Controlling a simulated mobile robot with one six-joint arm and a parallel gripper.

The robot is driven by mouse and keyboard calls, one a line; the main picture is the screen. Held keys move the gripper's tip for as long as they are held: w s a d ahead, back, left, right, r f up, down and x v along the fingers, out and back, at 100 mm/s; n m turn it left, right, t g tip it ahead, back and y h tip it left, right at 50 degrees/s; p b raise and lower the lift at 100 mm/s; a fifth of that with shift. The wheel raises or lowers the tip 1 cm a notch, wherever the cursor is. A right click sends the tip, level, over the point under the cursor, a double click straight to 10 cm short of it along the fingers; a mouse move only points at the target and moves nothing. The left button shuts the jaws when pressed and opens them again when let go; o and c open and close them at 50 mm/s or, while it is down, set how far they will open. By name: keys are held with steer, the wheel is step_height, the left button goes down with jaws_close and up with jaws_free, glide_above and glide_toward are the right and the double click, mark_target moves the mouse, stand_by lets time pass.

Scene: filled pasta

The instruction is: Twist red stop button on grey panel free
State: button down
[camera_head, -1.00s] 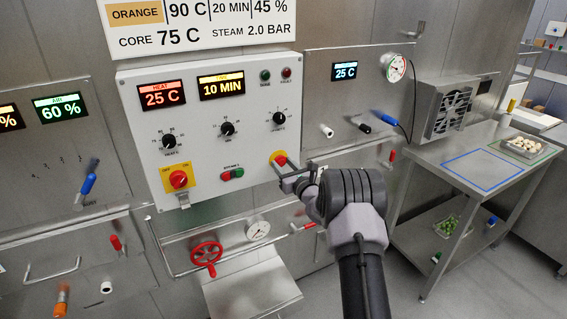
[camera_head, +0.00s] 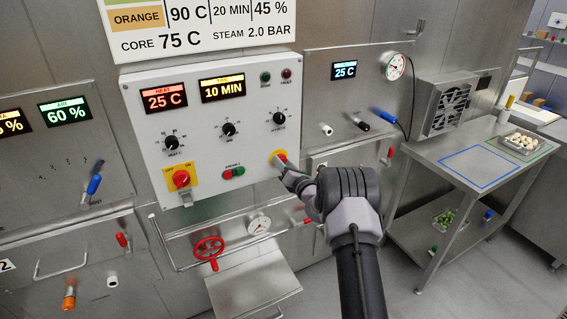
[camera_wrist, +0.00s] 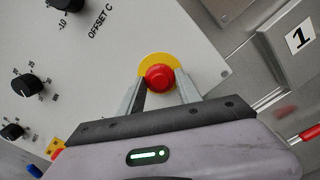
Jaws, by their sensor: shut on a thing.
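The red stop button (camera_wrist: 160,78) sits on a round yellow base (camera_wrist: 146,66) near the corner of the grey panel (camera_wrist: 100,90) in the wrist view. My gripper (camera_wrist: 160,88) reaches it from below, with one finger on each side of the red cap, and is shut on it. In the head view the stop button (camera_head: 280,157) shows at the lower right of the panel (camera_head: 150,110), partly covered by my gripper (camera_head: 288,170). I cannot tell the turn of the cap.
The panel also carries a yellow-backed red rotary switch (camera_head: 181,179), a green and red push-button pair (camera_head: 233,173) and black knobs (camera_head: 229,130). Below are a red valve wheel (camera_head: 208,248) and a gauge (camera_head: 258,224). A steel table (camera_head: 440,185) stands at the right.

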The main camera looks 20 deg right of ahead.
stand_by(0.4)
steer(key=c, duration=0.8)
jaws_free()
steer(key=s+p, duration=0.1)
steer(key=s, duration=0.4)
steer(key=s+p, duration=0.1)
steer(key=s, duration=0.5)
steer(key=s+p, duration=0.1)
steer(key=s, duration=0.5)
steer(key=shift+s+d, duration=0.2)
steer(key=shift+d, duration=0.1)
